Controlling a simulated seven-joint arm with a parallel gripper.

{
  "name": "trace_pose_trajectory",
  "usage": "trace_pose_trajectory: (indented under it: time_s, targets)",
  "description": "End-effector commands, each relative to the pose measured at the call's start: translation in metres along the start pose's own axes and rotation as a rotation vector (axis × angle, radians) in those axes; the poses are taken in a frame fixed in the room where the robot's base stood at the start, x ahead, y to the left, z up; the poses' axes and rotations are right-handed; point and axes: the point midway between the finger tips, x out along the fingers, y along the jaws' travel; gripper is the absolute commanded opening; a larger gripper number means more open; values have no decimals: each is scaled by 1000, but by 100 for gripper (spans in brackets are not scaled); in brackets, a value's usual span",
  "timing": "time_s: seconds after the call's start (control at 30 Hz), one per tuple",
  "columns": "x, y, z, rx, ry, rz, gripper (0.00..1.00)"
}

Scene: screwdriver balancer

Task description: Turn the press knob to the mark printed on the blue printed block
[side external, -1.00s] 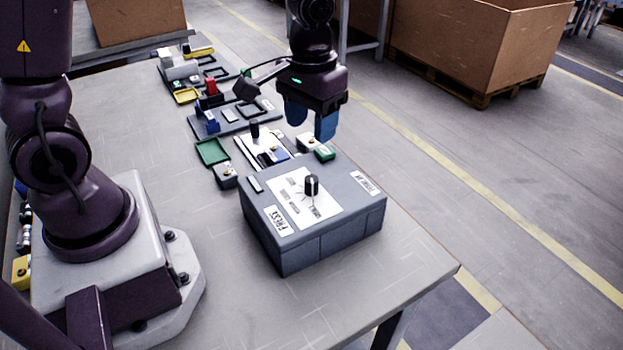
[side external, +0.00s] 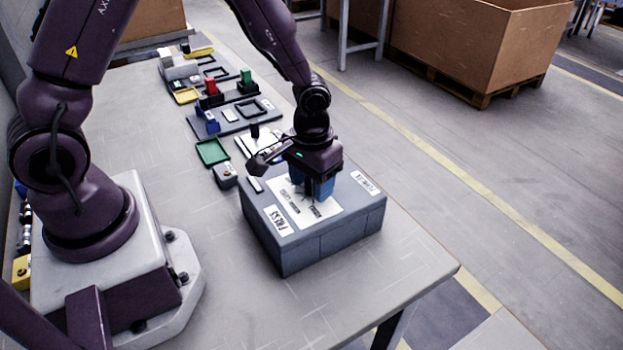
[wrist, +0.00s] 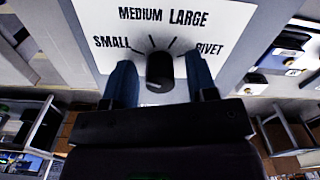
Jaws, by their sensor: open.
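The grey press box (side external: 345,235) stands on the table with a white dial plate (wrist: 215,20) on top. In the wrist view the plate reads SMALL, MEDIUM, LARGE and RIVET, with tick marks. The dark press knob (wrist: 160,72) sits below the ticks; which mark it points to is not clear. My gripper (wrist: 159,75) is open, with one blue finger on each side of the knob and gaps visible. In the side view my gripper (side external: 316,188) is down at the plate and hides the knob. A blue block (side external: 211,122) stands farther back; its print is unreadable.
Behind the press box are a white plate with a dark upright handle (side external: 254,131), a green tray (side external: 212,152), a red block (side external: 211,86) and a green block (side external: 246,77). The table is clear left and in front of the press box.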

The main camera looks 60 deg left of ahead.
Motion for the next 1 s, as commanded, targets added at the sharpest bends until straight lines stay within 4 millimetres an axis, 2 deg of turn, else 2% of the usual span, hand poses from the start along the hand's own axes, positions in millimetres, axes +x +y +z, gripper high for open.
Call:
trace_pose_trajectory:
  time_s: [0.13, 0.33, 0.67, 1.0]
  targets:
    - [0, 0, 0, 0, 0, 0, 50]
    - [0, 0, 0, -1, 0, 0, 4]
    - [-1, 0, 0, 34, 0, 0, 3]
    - [-1, 0, 0, 248, -1, 0, 3]
